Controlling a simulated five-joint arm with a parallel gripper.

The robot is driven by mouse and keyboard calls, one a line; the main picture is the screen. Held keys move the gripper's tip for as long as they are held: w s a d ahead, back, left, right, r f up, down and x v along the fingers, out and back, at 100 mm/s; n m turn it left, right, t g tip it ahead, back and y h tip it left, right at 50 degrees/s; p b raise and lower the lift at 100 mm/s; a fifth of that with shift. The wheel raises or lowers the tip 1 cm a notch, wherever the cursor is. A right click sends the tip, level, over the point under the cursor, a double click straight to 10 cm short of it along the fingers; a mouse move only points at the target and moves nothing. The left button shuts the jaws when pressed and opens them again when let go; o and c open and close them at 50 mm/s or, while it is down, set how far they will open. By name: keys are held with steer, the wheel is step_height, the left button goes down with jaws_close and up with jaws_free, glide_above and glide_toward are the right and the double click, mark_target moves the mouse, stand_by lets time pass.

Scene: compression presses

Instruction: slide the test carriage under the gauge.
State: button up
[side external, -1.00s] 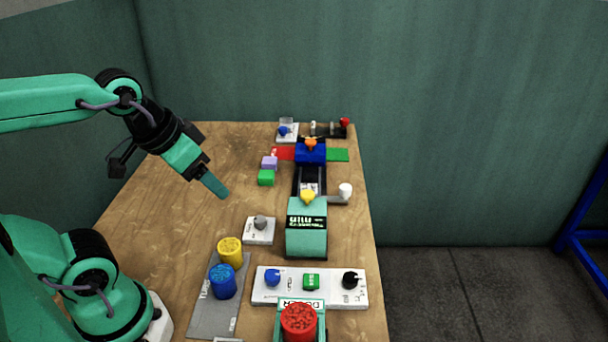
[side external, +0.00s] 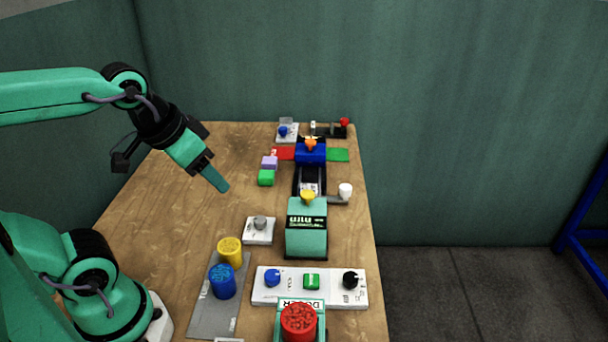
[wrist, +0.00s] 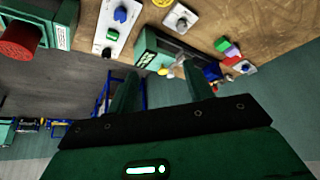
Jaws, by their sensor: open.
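A dark rail (side external: 309,180) runs away from a teal box with a dark display (side external: 306,240) to a blue block with an orange knob (side external: 311,154) across its far part. A yellow knob (side external: 308,196) stands at the near part of the rail, by the teal box; a pale part lies just beyond it. Which piece is the carriage and which the gauge I cannot tell for sure. My gripper (side external: 216,180) is open and empty, above the table to the left of the rail. In the wrist view my two fingers (wrist: 160,78) are apart, with the teal box (wrist: 150,48) beyond them.
Green and lilac blocks (side external: 266,177) stand left of the rail, and a white knob (side external: 345,190) on an arm is at its right. Nearer are a grey-knobbed plate (side external: 259,237), a white control panel (side external: 332,295), yellow and blue cylinders (side external: 223,282) and a red cylinder (side external: 299,322).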

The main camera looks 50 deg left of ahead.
steer(key=w+r+g, duration=0.2)
steer(key=w+r, duration=0.1)
steer(key=w, duration=0.7)
steer(key=g, duration=0.4)
glide_above(345, 187)
step_height(345, 187, down, 15)
steer(key=shift+s+f, duration=0.15)
steer(key=shift+f, duration=0.05)
steer(key=shift+w+f, duration=0.2)
steer(key=shift+f, duration=0.2)
steer(key=shift+f, duration=0.1)
steer(key=shift+f, duration=3.8)
